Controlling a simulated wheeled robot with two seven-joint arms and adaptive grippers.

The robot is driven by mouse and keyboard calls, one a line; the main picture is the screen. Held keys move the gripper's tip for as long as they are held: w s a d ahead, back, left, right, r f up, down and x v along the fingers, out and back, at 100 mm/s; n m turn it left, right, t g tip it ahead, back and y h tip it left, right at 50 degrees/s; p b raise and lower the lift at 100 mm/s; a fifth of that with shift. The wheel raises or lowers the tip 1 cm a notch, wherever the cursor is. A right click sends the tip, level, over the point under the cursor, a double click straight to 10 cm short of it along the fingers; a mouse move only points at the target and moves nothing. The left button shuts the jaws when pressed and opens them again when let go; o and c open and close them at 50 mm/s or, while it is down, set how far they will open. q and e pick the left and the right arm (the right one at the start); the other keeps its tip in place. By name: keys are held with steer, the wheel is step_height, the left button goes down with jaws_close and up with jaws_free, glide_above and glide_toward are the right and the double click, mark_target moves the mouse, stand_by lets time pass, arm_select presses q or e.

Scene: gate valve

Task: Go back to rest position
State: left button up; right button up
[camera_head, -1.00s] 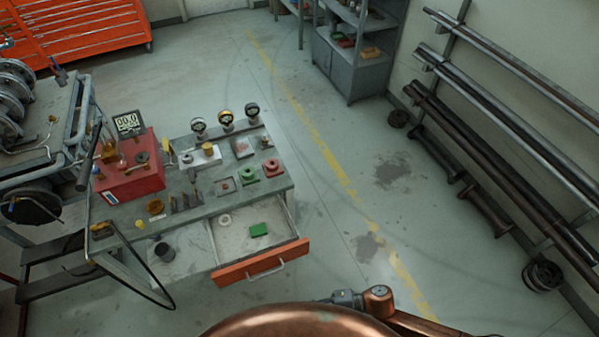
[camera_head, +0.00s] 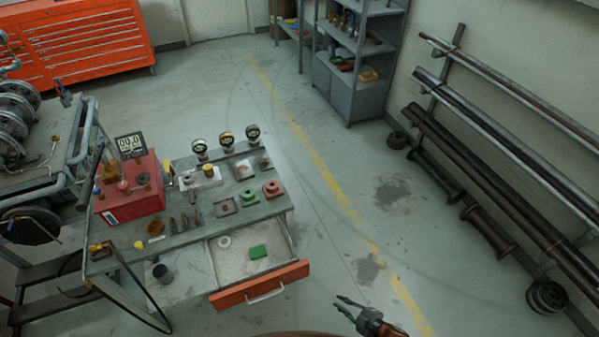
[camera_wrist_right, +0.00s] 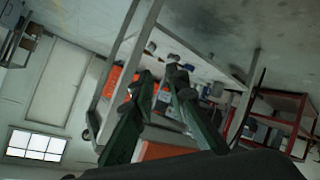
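My right gripper (camera_head: 339,302) shows at the bottom of the head view, over bare floor to the right of the workbench's open drawer. It holds nothing that I can see. In the right wrist view its two dark green fingers (camera_wrist_right: 161,76) stand apart with a gap between them. My left gripper is in neither view.
A grey workbench (camera_head: 128,262) carries a red box (camera_head: 128,198), several gauges and small parts. Pipe racks (camera_head: 500,160) line the right wall. The floor between (camera_head: 350,220) is clear.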

steer(key=s+d+f+m+g+h, duration=0.2)
steer(key=s+d+f+m+h, duration=0.5)
steer(key=s+d+f, duration=0.8)
steer(key=s+d+f+m+g, duration=0.1)
steer(key=s+f+m+g, duration=0.2)
steer(key=s, duration=1.1)
steer(key=s+d+f+m+g+h, duration=0.1)
steer(key=s+f+m+g, duration=0.2)
steer(key=s, duration=1.2)
step_height(320, 180, down, 5)
steer(key=shift+s+f+m, duration=0.1)
steer(key=shift+s+m, duration=0.1)
steer(key=shift+m, duration=0.8)
steer(key=shift+d, duration=0.1)
